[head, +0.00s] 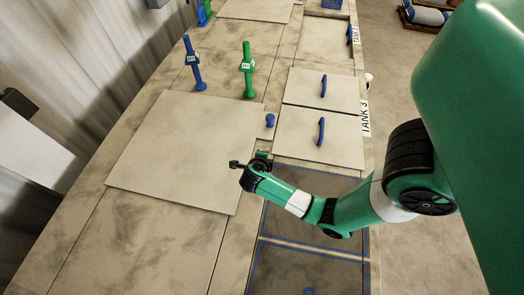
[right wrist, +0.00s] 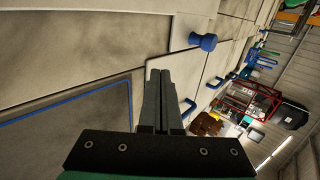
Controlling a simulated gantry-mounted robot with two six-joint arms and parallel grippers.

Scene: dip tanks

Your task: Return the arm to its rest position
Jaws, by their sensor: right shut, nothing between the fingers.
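My right arm reaches in from the right in the head view, over the blue-edged tank opening (head: 325,180). Its right gripper (head: 240,164) is near the edge of the large pale panel, below the blue knob (head: 270,121). In the right wrist view the two fingers of the right gripper (right wrist: 160,73) lie together, with nothing between them. The blue knob also shows ahead of them in that view (right wrist: 204,41). My left gripper is in neither view.
Two pale lids with blue handles (head: 322,86) (head: 320,131) lie beside the TANK 3 label (head: 365,117). A blue post (head: 195,70) and a green post (head: 248,72) stand upright on the deck. A second blue-edged opening (head: 300,270) is nearer. Floor is open at right.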

